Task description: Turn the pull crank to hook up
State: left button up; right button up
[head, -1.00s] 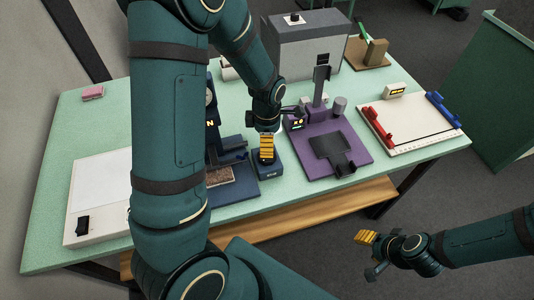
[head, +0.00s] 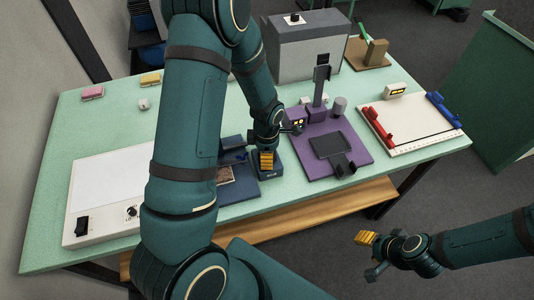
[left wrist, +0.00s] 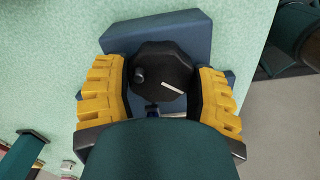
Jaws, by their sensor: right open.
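The pull crank is a black, lobed knob (left wrist: 163,72) with a white mark and a small round handle. It sits on a dark blue base (left wrist: 190,28) in the left wrist view. My left gripper (head: 266,160) is over this base. Its yellow fingers stand on both sides of the knob, very close to it. I cannot tell whether they press on it. In the head view, the fingers hide the knob and only part of the base (head: 270,174) shows. My right gripper (head: 366,238) is open and empty, off the front edge of the table.
A blue stand with a brown patch (head: 225,174) is left of the crank, partly behind my arm. A purple stand (head: 358,153) is to the right. A white board (head: 412,122) with red and blue clamps, a grey box (head: 300,48) and a white panel (head: 100,190) share the green table.

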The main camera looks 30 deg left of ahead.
pick_arm(q)
jog(key=shift+c, duration=1.4)
jog(key=m+b, duration=0.1)
jog(key=m, duration=0.2)
jog(key=m+b, duration=0.1)
jog(key=m, duration=0.1)
jog(key=shift+m, duration=0.4)
jog(key=m+b, duration=0.1)
jog(key=m, duration=0.3)
jog(key=shift+m+b, duration=0.55)
jog(key=shift+m, duration=1.55)
